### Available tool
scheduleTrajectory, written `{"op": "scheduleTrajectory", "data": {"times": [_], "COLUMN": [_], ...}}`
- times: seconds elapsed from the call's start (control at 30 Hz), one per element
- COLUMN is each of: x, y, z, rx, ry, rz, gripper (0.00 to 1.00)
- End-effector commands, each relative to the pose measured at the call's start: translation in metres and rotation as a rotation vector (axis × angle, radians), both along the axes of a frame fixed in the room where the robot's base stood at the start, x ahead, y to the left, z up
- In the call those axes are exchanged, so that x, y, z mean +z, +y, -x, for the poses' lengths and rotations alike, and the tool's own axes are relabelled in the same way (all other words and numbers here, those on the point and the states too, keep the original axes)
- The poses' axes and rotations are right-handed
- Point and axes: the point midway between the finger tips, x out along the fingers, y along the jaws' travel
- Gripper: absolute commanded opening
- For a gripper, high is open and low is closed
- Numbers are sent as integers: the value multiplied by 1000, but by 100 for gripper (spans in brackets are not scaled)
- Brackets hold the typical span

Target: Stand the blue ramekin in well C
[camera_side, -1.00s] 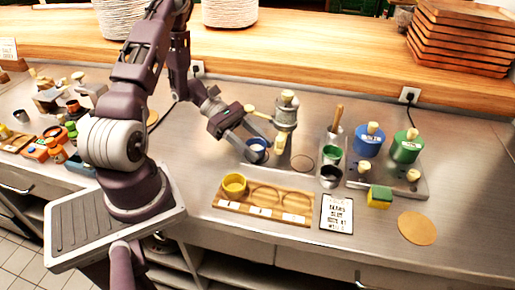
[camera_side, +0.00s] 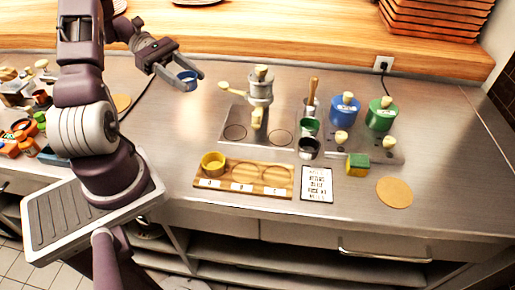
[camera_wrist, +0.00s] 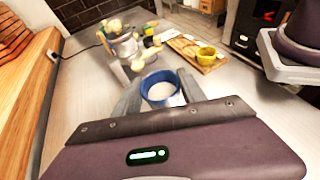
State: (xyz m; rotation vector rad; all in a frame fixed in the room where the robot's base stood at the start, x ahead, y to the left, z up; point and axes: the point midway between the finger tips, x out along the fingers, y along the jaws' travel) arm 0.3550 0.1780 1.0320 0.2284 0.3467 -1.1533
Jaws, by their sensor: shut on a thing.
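The blue ramekin (camera_side: 187,76) is between the fingers of my gripper (camera_side: 189,80), held up above the counter at the back left of the side view. In the wrist view the ramekin (camera_wrist: 158,100) is upright or nearly so, with something pale inside, and both fingers press its sides. The wooden tray (camera_side: 205,168) has three wells in a row. A yellow ramekin (camera_side: 213,163) stands in the leftmost well. The middle well and the rightmost well, C (camera_side: 277,177), are empty. My gripper is well behind and left of the tray.
A grey dispenser (camera_side: 260,90) with pale handles stands on a plate with circle marks. Blue (camera_side: 344,109) and green (camera_side: 380,115) lidded pots stand right of it. A printed card (camera_side: 317,184) and a green-yellow block (camera_side: 357,165) lie near the tray.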

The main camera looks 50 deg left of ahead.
Motion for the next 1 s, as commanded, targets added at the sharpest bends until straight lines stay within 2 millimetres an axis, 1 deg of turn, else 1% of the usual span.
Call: {"op": "scheduleTrajectory", "data": {"times": [0.03, 0.3, 0.47, 0.57, 0.67, 0.77, 0.8, 0.87, 0.9, 0.97, 1.0], "x": [12, 61, 54, 51, 47, 43, 41, 38, 36, 34, 33], "y": [0, 0, -30, -51, -76, -101, -111, -124, -132, -142, -148], "z": [0, 0, -3, -2, 2, 10, 14, 21, 26, 33, 38], "rx": [-1, -1, -180, -319, -499, -718, -816, -973, -1083, -1257, -1382], "ry": [-2, -1, 0, 0, 0, 0, 0, 0, 1, 1, -1], "rz": [-5, -4, 0, 0, 1, 1, 0, 0, 0, 0, 0], "gripper": [0, 0, 0, 0, 0, 0, 0, 0, 0, 0, 0]}}
